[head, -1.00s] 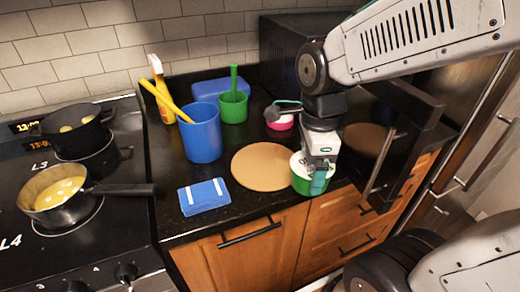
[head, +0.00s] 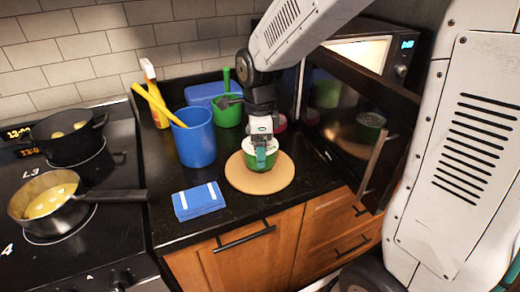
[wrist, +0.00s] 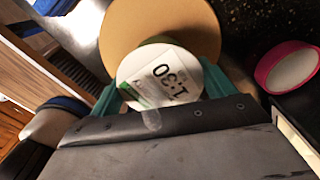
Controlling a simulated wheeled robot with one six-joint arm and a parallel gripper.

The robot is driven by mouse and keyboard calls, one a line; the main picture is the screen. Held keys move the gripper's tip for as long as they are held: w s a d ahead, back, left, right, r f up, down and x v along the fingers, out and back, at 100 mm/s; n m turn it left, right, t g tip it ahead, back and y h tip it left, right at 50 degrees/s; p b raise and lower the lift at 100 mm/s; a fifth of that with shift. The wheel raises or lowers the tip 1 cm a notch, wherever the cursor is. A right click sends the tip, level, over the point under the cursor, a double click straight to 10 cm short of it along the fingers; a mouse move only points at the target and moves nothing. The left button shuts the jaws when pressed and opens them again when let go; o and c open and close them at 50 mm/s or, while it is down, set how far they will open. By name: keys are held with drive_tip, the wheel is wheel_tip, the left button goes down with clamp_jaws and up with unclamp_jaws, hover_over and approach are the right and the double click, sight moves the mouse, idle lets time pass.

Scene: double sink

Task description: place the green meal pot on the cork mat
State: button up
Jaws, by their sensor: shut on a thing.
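The green meal pot (head: 278,163) has a white lid; in the wrist view the lid (wrist: 140,73) carries a label reading 1:30. My gripper (head: 261,158) is shut on the pot, with a teal finger on each side of it in the wrist view (wrist: 160,88). The pot is upright over the round cork mat (head: 245,183), within its outline in the head view. The mat also shows behind the pot in the wrist view (wrist: 200,22). I cannot tell whether the pot's base touches the mat.
A blue cup (head: 195,140) with yellow utensils and a blue folded cloth (head: 199,200) are left of the mat. A green cup (head: 227,112) stands behind. A pink-rimmed bowl (wrist: 288,68) is near. The open microwave door (head: 350,120) stands close on the right.

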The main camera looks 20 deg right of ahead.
drive_tip(key=shift+f, duration=0.65)
drive_tip(key=shift+f, duration=0.1)
drive_tip(key=o, duration=1.3)
drive_tip(key=shift+f, duration=0.1)
wheel_tip(320, 180, up, 12)
drive_tip(key=shift+s+d+r+n+t, duration=0.15)
drive_tip(key=shift+s+d+n, duration=0.4)
drive_tip(key=shift+s+n, duration=3.1)
drive_tip(key=shift+s+d+n+t, duration=0.25)
drive_tip(key=shift+s+d+n, duration=0.3)
drive_tip(key=shift+s+n, duration=3.15)
drive_tip(key=shift+s+d+r+n+t, duration=0.15)
drive_tip(key=shift+s+d+n, duration=0.4)
drive_tip(key=shift+s+n, duration=3.1)
drive_tip(key=shift+f, duration=0.1)
